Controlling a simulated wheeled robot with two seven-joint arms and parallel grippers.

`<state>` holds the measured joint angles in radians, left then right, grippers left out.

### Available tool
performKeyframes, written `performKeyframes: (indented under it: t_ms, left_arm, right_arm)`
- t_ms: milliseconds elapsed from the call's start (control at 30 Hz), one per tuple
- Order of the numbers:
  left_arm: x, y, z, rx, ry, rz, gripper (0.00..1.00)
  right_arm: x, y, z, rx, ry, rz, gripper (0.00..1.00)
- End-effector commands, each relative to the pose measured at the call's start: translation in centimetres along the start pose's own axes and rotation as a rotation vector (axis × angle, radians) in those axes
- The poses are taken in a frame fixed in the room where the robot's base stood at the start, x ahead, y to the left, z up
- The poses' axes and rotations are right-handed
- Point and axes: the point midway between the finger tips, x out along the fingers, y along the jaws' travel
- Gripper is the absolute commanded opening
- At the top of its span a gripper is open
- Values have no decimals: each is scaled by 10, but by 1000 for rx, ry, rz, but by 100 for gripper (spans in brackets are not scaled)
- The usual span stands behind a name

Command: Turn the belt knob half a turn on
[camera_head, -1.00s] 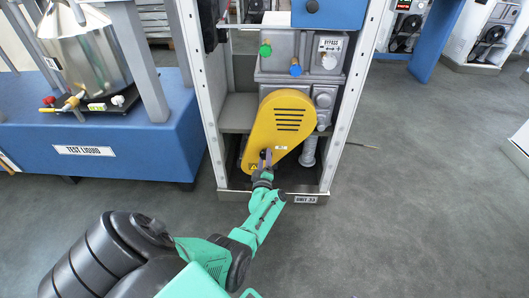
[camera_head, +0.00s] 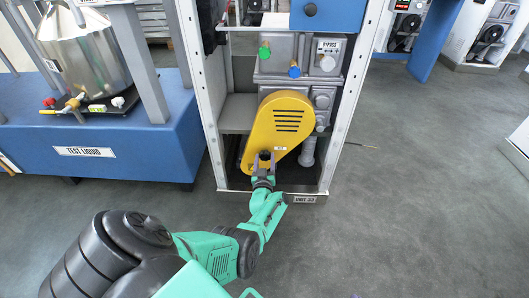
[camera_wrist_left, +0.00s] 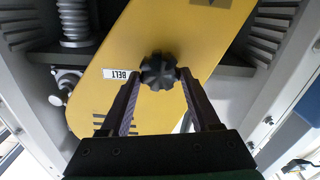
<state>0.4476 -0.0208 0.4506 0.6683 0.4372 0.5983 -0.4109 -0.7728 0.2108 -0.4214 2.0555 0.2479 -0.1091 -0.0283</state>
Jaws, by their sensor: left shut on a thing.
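The black lobed belt knob (camera_wrist_left: 159,71) sticks out low on the yellow belt cover (camera_head: 279,122). It also shows in the head view (camera_head: 264,156). My left gripper (camera_wrist_left: 158,78) is shut on the knob, one finger on each side of it; it also shows in the head view (camera_head: 263,165). A white BELT label (camera_wrist_left: 121,74) is on the cover beside the knob and reads upside down in the left wrist view. No mark on the knob shows its angle. My right gripper is not in view.
White frame posts (camera_head: 346,95) stand on both sides of the unit, with a bottom rail (camera_head: 238,196) below the cover. A blue test-liquid stand (camera_head: 140,155) is at the left.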

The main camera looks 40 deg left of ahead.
Motion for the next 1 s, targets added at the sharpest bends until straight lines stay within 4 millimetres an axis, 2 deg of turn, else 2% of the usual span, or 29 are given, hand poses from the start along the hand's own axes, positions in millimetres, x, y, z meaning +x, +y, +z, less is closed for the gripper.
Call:
performKeyframes:
  t_ms: [300, 767, 800, 833, 867, 1000]
  left_arm:
    - [0, 1, 0, 101, -1, 0, 7]
    - [0, 1, 0, 113, 0, 0, 7]
    - [0, 1, 0, 113, 0, 0, 74]
    - [0, 1, 0, 113, 0, 0, 86]
    - [0, 1, 0, 113, 0, 0, 93]
    - [0, 1, 0, 113, 0, 0, 93]
  right_arm:
    - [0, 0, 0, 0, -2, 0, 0]
    - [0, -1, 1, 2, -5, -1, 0]
    - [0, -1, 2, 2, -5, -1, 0]
    - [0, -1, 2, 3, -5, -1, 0]
    - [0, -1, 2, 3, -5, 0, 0]
    - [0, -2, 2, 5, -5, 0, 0]
